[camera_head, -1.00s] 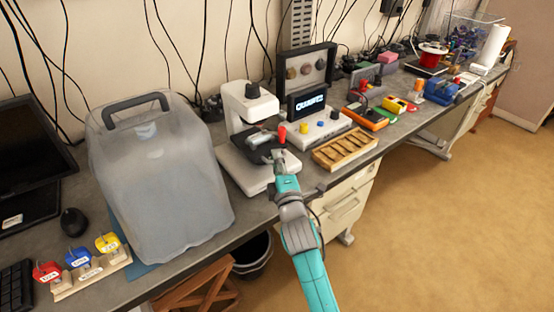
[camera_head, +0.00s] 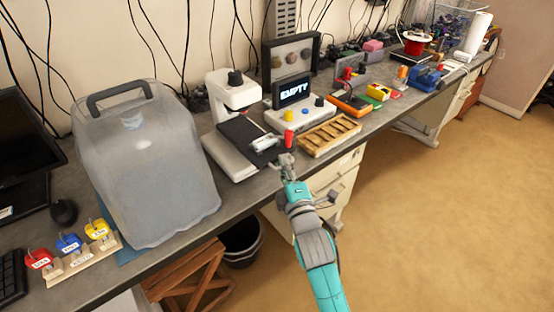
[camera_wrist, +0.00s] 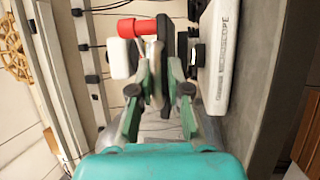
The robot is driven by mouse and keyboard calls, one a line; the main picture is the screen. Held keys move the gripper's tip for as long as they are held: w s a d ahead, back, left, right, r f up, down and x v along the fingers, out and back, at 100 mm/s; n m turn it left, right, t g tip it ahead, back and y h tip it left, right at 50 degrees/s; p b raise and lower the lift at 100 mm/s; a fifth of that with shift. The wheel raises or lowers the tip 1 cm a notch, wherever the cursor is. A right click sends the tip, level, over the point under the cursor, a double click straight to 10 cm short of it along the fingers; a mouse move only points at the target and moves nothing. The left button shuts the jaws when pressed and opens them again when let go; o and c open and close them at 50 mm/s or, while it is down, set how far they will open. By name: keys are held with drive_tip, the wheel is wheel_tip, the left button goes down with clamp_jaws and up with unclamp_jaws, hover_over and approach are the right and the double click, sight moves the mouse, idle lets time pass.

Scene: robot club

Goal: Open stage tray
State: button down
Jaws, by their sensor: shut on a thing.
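The white microscope (camera_head: 230,90) stands on the bench, left of the middle in the head view. Its dark stage tray (camera_head: 240,133) is pulled out toward the bench's front edge, with a small grey part and a red upright piece (camera_head: 289,138) at its front end. My gripper (camera_head: 287,163) is at the tray's front end, shut on it. In the wrist view the fingers (camera_wrist: 158,70) close around a thin part of the tray's front. The microscope's labelled white base (camera_wrist: 217,60) is to the right there. The exact grip contact is partly hidden.
A translucent cover with a dark handle (camera_head: 120,95) stands left of the microscope. A wooden slotted rack (camera_head: 328,137) lies close on the right. A display behind it (camera_head: 293,90) reads "EMPTY". Open floor lies in front of the bench at right.

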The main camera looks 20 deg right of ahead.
drive_tip(key=shift+s+r, duration=0.2)
drive_tip(key=shift+r, duration=0.35)
drive_tip(key=c, duration=1.2)
unclamp_jaws()
drive_tip(key=shift+c, duration=0.2)
drive_tip(key=shift+f, duration=0.2)
drive_tip(key=shift+f, duration=0.1)
drive_tip(key=s+f, duration=0.1)
drive_tip(key=s, duration=1.1)
drive_tip(key=shift+a+f, duration=0.4)
drive_tip(key=shift+a, duration=0.05)
